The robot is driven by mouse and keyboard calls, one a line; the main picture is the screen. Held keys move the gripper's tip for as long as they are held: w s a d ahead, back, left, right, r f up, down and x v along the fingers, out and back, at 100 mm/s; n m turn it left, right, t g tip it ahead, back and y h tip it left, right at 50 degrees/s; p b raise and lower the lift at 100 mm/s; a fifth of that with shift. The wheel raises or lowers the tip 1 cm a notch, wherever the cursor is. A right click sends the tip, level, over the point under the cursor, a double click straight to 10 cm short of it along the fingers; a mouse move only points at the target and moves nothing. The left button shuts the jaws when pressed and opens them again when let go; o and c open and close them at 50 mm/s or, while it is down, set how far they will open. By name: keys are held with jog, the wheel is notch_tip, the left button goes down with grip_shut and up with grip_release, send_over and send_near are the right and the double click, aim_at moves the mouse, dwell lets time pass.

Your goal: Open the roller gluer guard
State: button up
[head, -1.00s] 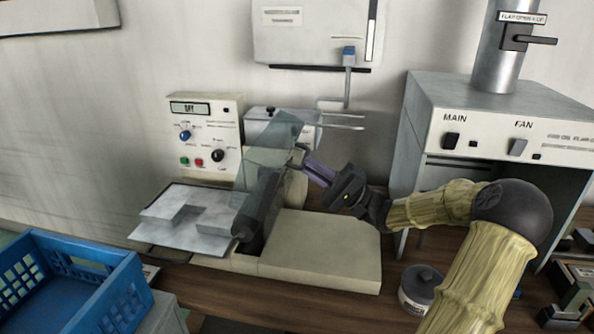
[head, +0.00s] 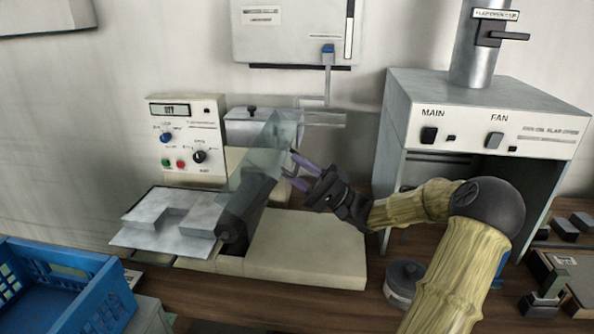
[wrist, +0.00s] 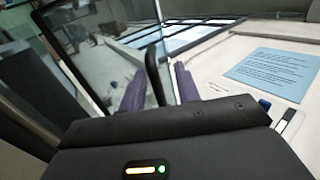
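The roller gluer has a control box (head: 187,138), a pale base (head: 305,250) and a dark roller (head: 245,208). Its clear greenish guard (head: 268,145) stands steeply tilted above the roller. In the wrist view the guard (wrist: 108,60) shows as a glass pane with a dark edge. My gripper (head: 293,167) is at the guard's right side, its two purple fingers spread apart. In the wrist view a dark bar-shaped handle (wrist: 153,72) stands between the fingers (wrist: 160,85). Whether either finger touches it is hard to tell.
A blue crate (head: 60,285) is at the lower left. A fume hood (head: 480,105) stands at the right, with a round tin (head: 403,280) before it. A wall cabinet (head: 290,30) hangs behind.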

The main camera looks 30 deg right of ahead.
jog(key=v, duration=1.2)
jog(key=shift+c, duration=0.3)
